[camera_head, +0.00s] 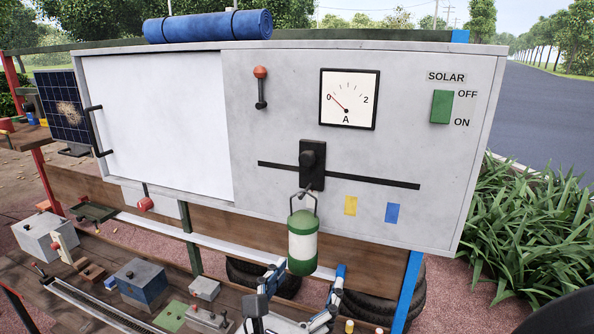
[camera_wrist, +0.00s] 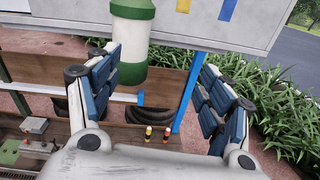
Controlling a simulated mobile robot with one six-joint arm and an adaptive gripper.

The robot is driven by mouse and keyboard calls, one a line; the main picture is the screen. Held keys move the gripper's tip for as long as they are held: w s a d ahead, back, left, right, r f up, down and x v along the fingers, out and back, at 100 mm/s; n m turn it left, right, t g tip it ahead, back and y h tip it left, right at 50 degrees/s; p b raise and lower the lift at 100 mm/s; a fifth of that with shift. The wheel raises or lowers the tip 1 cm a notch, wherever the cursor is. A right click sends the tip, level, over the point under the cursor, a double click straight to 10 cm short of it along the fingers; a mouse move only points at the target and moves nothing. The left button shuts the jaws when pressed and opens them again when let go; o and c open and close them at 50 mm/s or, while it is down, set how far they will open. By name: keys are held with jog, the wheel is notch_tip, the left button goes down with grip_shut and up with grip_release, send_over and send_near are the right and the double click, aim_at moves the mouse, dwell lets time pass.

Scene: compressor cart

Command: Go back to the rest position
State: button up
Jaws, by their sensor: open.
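My gripper (camera_head: 305,291) is open and empty, below the front of the grey panel (camera_head: 395,215). In the wrist view the two blue-padded fingers of my gripper (camera_wrist: 165,85) stand wide apart. A green and white cylinder (camera_head: 302,243) hangs upright by a wire handle from the black slider (camera_head: 312,165) on the panel. In the wrist view the lower part of the cylinder (camera_wrist: 131,42) shows near the left finger, which overlaps its edge. I cannot tell whether they touch. No rest position is marked in view.
The panel carries a red-knobbed lever (camera_head: 260,88), an ammeter (camera_head: 349,99) and a green solar switch (camera_head: 441,107). A lower wooden shelf (camera_head: 120,318) holds several boxes. A blue post (camera_head: 408,290) stands right of my gripper. Two small bottles (camera_wrist: 157,133) stand below.

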jog(key=s+d+f+m+g+h+b, duration=0.1)
jog(key=s+d+f+m+g+b, duration=0.35)
jog(key=d+f+m, duration=0.35)
jog(key=s+d+f+m+g+h+b, duration=0.2)
jog(key=s+d+f+m+g+b, duration=0.35)
jog(key=d, duration=0.55)
jog(key=s+f+m+g+y+b, duration=0.35)
jog(key=s+f+m+b, duration=0.2)
jog(key=f+m, duration=0.4)
jog(key=s+a+f+m+t+y+b, duration=0.1)
jog(key=a+f+m+t+y+b, duration=0.1)
jog(key=a+f+m+y+b, duration=0.3)
jog(key=shift+s+a+f+m+y+b, duration=0.3)
jog(key=shift+m+y+b, duration=0.3)
jog(key=shift+m, duration=0.7)
